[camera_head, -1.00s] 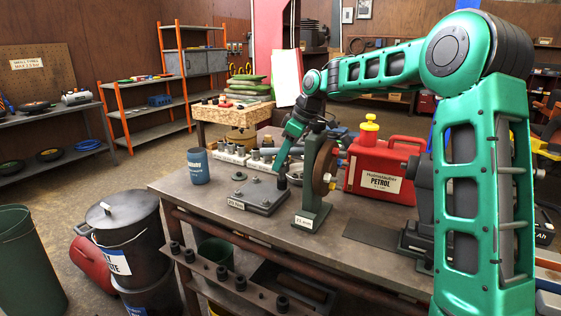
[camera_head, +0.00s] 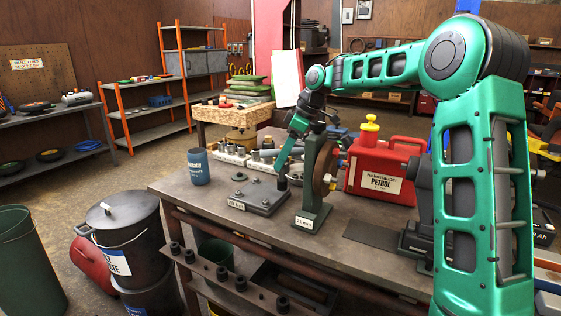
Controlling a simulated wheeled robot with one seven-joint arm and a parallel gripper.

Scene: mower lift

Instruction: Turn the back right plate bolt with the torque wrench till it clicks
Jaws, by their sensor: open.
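The dark bolt plate (camera_head: 258,197) lies on the workbench with a small label on its front edge. Several small bolts stand on it, too small to tell apart well. My gripper (camera_head: 283,178) points down at the back right corner of the plate, with a dark piece at its tip. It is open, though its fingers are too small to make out. The back right bolt is hidden at or behind this tip. I cannot make out a torque wrench clearly, nor whether the dark piece belongs to one.
A green stand with a brown disc (camera_head: 322,165) rises close right of my gripper. A red petrol can (camera_head: 381,170) stands beyond it. A blue tin (camera_head: 198,166) stands left of the plate. A socket row (camera_head: 232,154) lies behind. The bench front (camera_head: 170,190) is clear.

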